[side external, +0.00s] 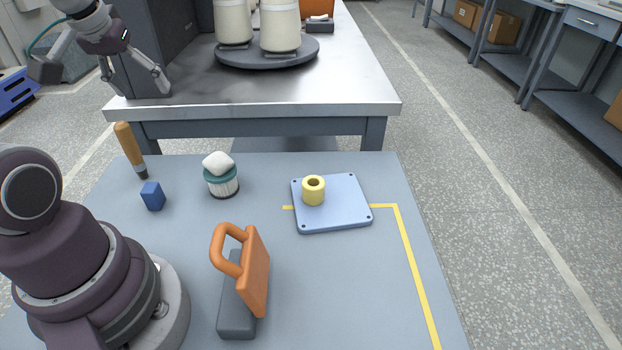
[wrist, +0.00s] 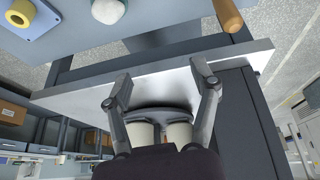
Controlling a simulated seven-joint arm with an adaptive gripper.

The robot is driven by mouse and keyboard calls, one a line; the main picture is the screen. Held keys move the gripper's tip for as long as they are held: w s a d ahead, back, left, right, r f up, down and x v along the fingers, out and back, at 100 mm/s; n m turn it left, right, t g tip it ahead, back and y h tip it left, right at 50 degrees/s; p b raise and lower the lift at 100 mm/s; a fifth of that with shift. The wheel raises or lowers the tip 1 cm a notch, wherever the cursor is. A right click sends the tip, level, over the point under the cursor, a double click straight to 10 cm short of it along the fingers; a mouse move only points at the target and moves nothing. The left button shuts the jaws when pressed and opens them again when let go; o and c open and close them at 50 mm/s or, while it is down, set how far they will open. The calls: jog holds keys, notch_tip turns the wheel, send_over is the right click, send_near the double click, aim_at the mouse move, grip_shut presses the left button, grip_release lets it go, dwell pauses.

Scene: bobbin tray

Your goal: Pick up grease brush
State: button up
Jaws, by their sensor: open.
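The grease brush (side external: 130,148) has a tan-orange handle and a dark lower end. It stands tilted at the far left of the blue-grey table in the side external view, with the handle up. The handle also shows at the top edge of the wrist view (wrist: 228,14), partly cut off. My gripper (side external: 137,86) is open and empty, above and beyond the brush, by the front of the metal bench. In the wrist view its spread fingers (wrist: 160,74) have nothing between them and are apart from the brush.
A blue block (side external: 153,196) and a teal jar with a white lump on top (side external: 221,182) are near the brush. A yellow bobbin (side external: 313,190) sits on a light-blue tray (side external: 345,213). An orange-handled tool (side external: 255,273) stands in front. The metal bench (side external: 345,85) holds cream cones (side external: 280,25).

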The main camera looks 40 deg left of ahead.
aim_at(120, 126)
jog(key=s+a+f+n+g+y, duration=0.1)
jog(key=s+a+f+n, duration=0.15)
jog(key=s+a, duration=0.35)
jog(key=shift+n+g, duration=0.3)
jog(key=shift+n, duration=0.15)
jog(key=x, duration=0.3)
jog(key=a+x, duration=0.1)
jog(key=x, duration=0.3)
jog(key=w+x, duration=0.1)
jog(key=x, duration=0.2)
jog(key=shift+a+r, duration=0.25)
jog(key=shift+a, duration=0.1)
grip_shut()
